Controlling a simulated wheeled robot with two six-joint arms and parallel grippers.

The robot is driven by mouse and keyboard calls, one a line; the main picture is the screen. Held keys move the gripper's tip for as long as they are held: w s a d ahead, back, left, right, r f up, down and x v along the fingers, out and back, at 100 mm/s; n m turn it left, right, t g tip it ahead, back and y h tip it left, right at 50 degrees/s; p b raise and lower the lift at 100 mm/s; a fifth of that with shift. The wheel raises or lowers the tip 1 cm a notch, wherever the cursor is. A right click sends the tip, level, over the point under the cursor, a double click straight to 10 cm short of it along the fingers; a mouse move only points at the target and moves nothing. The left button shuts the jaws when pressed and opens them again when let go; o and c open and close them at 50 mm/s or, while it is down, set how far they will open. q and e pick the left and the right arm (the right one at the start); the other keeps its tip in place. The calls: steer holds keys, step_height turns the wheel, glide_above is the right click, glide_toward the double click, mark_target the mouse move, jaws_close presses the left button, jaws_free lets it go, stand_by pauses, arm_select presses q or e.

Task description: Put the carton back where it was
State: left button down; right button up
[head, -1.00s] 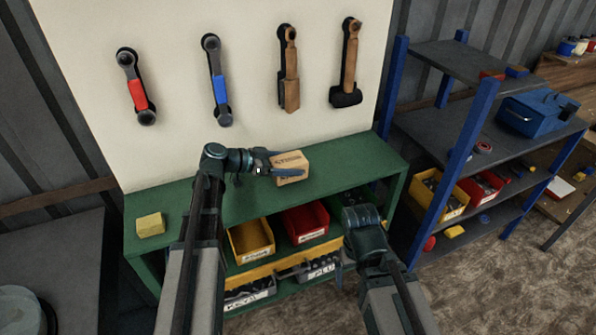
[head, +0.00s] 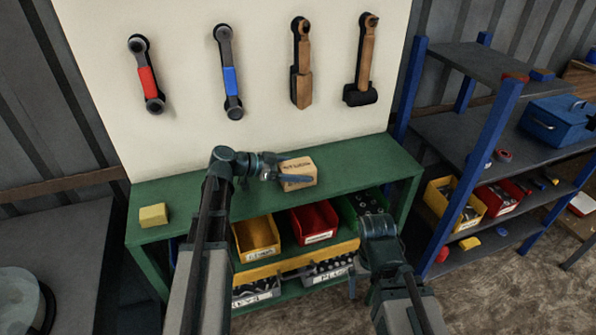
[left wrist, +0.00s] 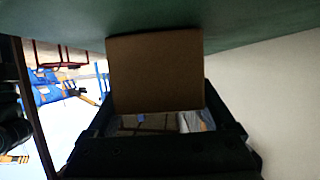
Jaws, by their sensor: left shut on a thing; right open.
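The carton (head: 299,168) is a small tan cardboard box with dark print, at the middle of the green bench top (head: 350,165). My left gripper (head: 290,174) reaches it from the left and is shut on it, with a finger across its front. In the left wrist view the carton (left wrist: 155,70) shows as a plain brown face between the dark fingers, right against the green surface. Whether it rests on the bench or hangs just above cannot be told. My right gripper (head: 354,283) is low in front of the bench shelves, open and empty, mostly hidden by its wrist.
A yellow block (head: 153,215) lies at the bench's left end. Red and blue wrenches (head: 228,80) and two wooden-handled tools hang on the board behind. Yellow (head: 257,237) and red (head: 314,222) bins sit below. A blue-posted shelf (head: 470,150) stands right. Bench top is otherwise clear.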

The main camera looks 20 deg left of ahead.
arm_select(q)
jaws_free()
steer(key=shift+r, duration=0.15)
steer(key=p+v, duration=0.4)
steer(key=v, duration=0.7)
steer(key=shift+p, duration=0.4)
steer(key=shift+s+a+r, duration=0.15)
steer(key=shift+s+a, duration=0.1)
steer(key=shift+a, duration=0.15)
